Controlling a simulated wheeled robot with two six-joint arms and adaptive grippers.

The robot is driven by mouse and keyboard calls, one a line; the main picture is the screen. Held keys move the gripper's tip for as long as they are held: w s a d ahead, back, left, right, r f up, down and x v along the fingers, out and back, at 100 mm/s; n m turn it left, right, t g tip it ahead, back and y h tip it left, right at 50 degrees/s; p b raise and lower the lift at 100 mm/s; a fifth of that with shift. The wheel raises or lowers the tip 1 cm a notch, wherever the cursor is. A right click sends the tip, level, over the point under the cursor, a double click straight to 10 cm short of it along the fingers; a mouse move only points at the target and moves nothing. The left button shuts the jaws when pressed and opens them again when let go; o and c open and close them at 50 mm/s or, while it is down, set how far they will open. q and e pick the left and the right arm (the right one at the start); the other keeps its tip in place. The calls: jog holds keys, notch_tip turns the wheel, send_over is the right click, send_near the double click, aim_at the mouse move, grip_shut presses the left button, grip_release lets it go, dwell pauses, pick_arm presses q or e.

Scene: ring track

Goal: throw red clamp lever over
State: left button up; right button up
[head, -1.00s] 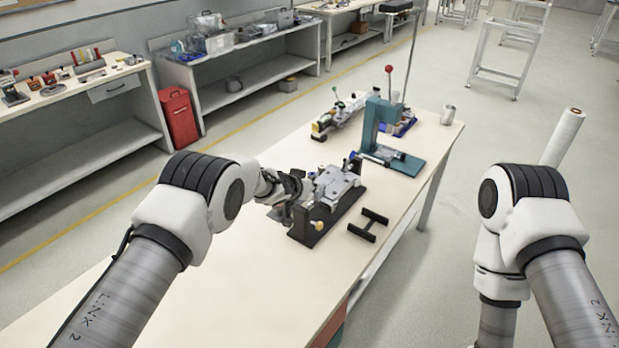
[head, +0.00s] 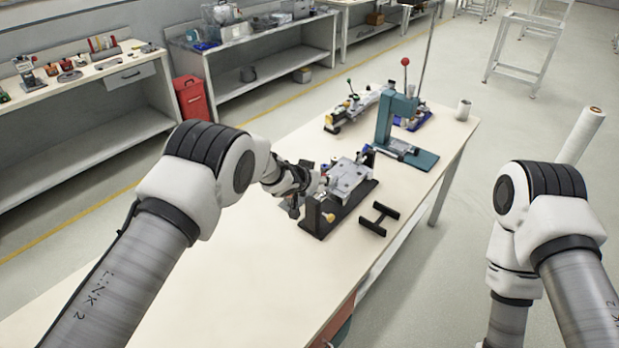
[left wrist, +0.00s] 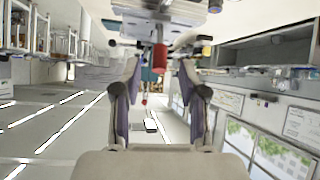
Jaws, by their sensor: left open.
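The clamp fixture (head: 349,182) is a grey metal plate on a dark base on the near table. My left gripper (head: 312,184) is at its left side. The red clamp lever (left wrist: 159,57) shows in the left wrist view as a red grip hanging from the fixture, upper middle of the picture. My left gripper (left wrist: 160,68) is open there, one finger to each side of the red grip. I cannot tell how deep the grip is between the fingertips. In the head view the lever is hidden by my gripper. My right gripper is out of view.
A black H-shaped part (head: 379,219) lies right of the fixture. Behind it stand a teal press (head: 385,122) with a red knob, another toggle device (head: 345,110) and a metal cup (head: 463,110). The table's near left part is bare (head: 250,270).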

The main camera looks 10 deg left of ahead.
pick_arm(q)
jog(key=v, duration=0.9)
jog(key=shift+s, duration=0.15)
jog(key=shift+a+r, duration=0.1)
jog(key=shift+r, duration=0.05)
